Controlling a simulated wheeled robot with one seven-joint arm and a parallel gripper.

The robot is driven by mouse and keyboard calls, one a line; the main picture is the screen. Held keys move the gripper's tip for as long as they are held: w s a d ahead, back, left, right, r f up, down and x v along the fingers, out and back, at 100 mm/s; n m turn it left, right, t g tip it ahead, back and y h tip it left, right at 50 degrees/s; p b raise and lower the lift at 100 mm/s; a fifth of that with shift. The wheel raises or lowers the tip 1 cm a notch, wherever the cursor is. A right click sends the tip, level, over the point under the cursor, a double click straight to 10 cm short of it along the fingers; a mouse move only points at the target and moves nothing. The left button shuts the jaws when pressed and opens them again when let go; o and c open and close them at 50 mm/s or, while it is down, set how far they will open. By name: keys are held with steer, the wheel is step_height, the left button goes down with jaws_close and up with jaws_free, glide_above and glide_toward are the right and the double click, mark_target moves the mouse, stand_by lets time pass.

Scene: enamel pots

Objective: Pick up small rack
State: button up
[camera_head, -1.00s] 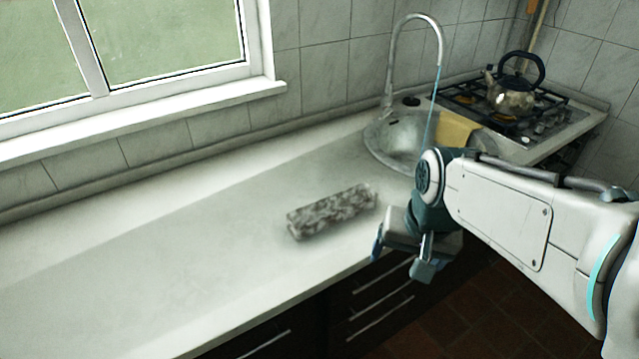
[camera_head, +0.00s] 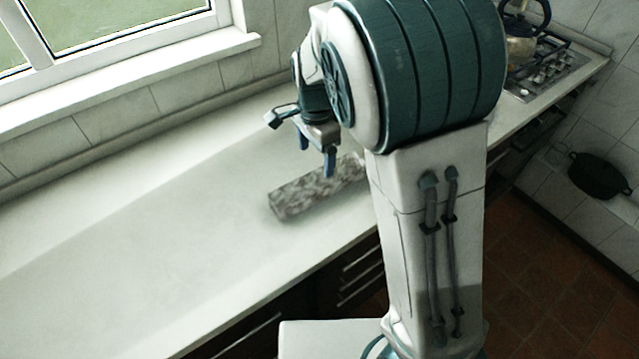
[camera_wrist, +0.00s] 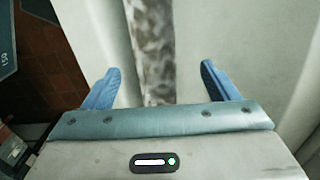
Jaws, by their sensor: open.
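The small rack is a long, narrow block with a mottled grey-brown surface (camera_head: 300,194). It lies on the white counter (camera_head: 150,240), and its right end is partly hidden behind my arm in the head view. My gripper (camera_head: 316,160) is above and behind the rack, pointing down, with its fingers apart and empty. In the wrist view the rack (camera_wrist: 152,45) runs up the picture between the two blue fingertips (camera_wrist: 158,75). The fingers are on either side of it without visible contact. I cannot tell the exact height of the fingers over the counter.
The window sill (camera_head: 130,75) and tiled wall run behind the counter. A kettle (camera_head: 520,45) stands on the stove (camera_head: 545,75) at the far right. A dark pan (camera_head: 598,175) is at the right. The left part of the counter is clear.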

mark_target(319, 182)
step_height(319, 182, down, 4)
steer(key=shift+d, duration=0.1)
steer(key=shift+s+d+f, duration=0.15)
steer(key=shift+f, duration=1.25)
steer(key=shift+s+d+f, duration=0.1)
steer(key=shift+f, duration=1.25)
steer(key=c, duration=1.1)
steer(key=shift+r, duration=0.1)
steer(key=shift+c, duration=0.2)
